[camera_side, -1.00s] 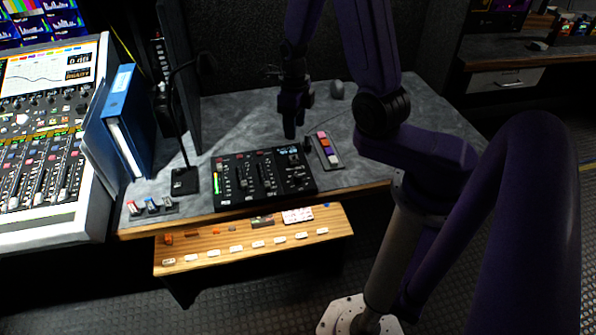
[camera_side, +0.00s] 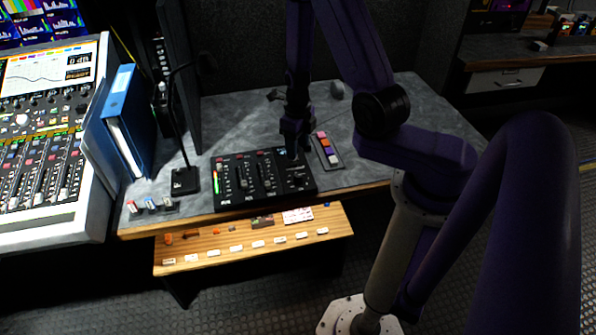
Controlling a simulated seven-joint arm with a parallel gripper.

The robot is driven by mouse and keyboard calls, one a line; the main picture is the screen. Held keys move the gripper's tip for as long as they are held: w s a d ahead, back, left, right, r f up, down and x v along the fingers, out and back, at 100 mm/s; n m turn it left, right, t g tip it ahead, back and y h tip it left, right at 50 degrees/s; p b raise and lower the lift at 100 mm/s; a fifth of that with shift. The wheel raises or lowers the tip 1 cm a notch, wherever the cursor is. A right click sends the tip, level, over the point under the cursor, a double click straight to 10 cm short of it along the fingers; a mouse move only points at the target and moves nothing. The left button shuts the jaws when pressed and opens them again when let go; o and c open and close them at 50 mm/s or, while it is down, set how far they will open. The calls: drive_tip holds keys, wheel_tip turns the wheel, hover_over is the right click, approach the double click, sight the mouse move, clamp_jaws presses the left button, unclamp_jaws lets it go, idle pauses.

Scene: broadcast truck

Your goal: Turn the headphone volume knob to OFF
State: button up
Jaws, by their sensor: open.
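A black control panel (camera_side: 228,197) with several sliders and a lit green strip at its left end lies near the front edge of the grey desk. My gripper (camera_side: 293,154) points down at the panel's back right corner. Its fingertips are over or just at that corner; I cannot tell whether they touch anything. It holds nothing that I can see. Small dark controls sit on the panel's right part, but I cannot tell which is the headphone volume knob, and the markings are too small to read. The gripper hides part of that corner.
A strip of coloured buttons (camera_side: 328,151) lies close right of the panel. A gooseneck microphone (camera_side: 185,180) and a blue binder (camera_side: 117,100) stand to the left. A grey rounded object (camera_side: 337,90) lies behind. A wooden shelf (camera_side: 180,248) with small labelled pieces is below the desk edge.

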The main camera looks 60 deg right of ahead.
sight(298, 175)
drive_tip(key=shift+d+f, duration=0.1)
drive_tip(key=shift+f, duration=5.2)
clamp_jaws()
